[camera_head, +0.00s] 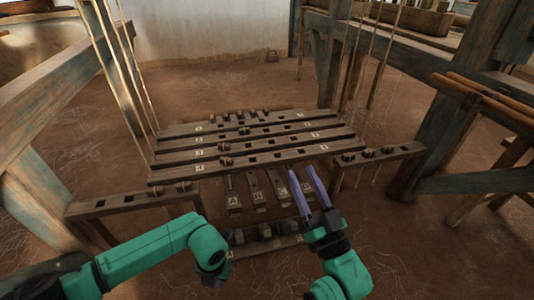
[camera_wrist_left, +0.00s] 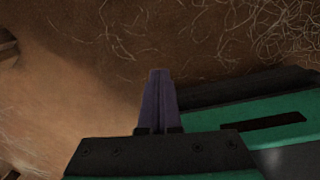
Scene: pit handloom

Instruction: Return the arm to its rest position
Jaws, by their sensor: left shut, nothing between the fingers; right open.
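My left arm (camera_head: 150,255) is green and comes in from the left in the head view. Its wrist bends down at the lower middle, and the fingers are hidden there. In the left wrist view my left gripper (camera_wrist_left: 158,72) shows purple fingers pressed together, with nothing between them, above brown earth floor. My right gripper (camera_head: 301,172) is open in the head view, its two purple fingers apart and pointing up and away. It is empty and in front of the lettered wooden pedals (camera_head: 256,193), overlapping them in the picture.
Several numbered wooden bars (camera_head: 250,142) lie across the middle. Side rails with pegs stand at the left (camera_head: 130,200) and right (camera_head: 380,154). Thick loom posts (camera_head: 62,80) flank the scene, and cords (camera_head: 122,70) hang down. A lower pegged block (camera_head: 265,242) sits between my arms. Open floor lies behind.

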